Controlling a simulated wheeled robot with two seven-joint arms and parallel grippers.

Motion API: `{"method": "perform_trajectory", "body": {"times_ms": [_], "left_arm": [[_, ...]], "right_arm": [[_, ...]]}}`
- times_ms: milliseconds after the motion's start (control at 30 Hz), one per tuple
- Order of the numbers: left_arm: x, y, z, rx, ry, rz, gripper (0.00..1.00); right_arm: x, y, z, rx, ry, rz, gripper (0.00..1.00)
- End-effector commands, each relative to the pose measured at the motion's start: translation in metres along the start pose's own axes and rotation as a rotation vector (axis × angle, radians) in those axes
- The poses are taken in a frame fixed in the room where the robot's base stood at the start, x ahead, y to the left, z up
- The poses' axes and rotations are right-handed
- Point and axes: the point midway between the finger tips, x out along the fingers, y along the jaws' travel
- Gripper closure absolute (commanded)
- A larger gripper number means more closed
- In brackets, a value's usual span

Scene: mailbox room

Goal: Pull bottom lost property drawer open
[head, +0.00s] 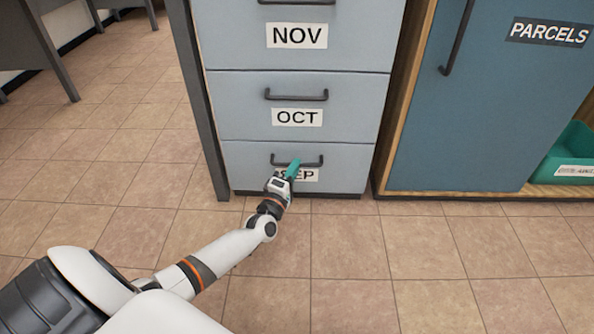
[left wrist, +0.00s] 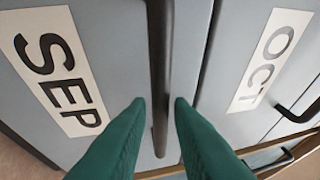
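The bottom drawer (head: 345,172) is the lowest of the grey-blue cabinet, labelled SEP, and its front is flush with the drawers above. Its dark bar handle (head: 312,163) runs across the front and shows large in the left wrist view (left wrist: 160,60). My left gripper (head: 294,167), with green fingers, is at this handle and partly covers the SEP label (head: 308,175). In the left wrist view the fingertips (left wrist: 159,102) are apart, one on each side of the bar, with narrow gaps visible. My right gripper is not in view.
The OCT drawer (head: 350,110) and NOV drawer (head: 360,45) above are shut. A blue PARCELS door (head: 470,120) stands to the right, with a green bin (head: 575,150) on a shelf beyond it. The tiled floor (head: 410,270) in front is clear.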

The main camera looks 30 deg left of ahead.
Motion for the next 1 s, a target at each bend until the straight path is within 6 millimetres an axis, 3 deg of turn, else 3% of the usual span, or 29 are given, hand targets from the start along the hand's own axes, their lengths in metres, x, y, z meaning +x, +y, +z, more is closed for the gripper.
{"method": "perform_trajectory", "body": {"times_ms": [200,500,633,1000], "left_arm": [[0.019,0.001,0.0,0.0,0.0,0.001,0.8],[0.02,0.0,0.0,0.0,0.0,0.001,0.8],[0.02,0.0,0.0,0.0,0.0,0.001,1.0],[0.016,-0.001,-0.002,0.0,0.0,0.003,1.0]], "right_arm": [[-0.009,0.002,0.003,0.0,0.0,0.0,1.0],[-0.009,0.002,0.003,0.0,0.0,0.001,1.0],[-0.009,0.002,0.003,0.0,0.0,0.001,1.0],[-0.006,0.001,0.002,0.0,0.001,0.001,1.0]]}}
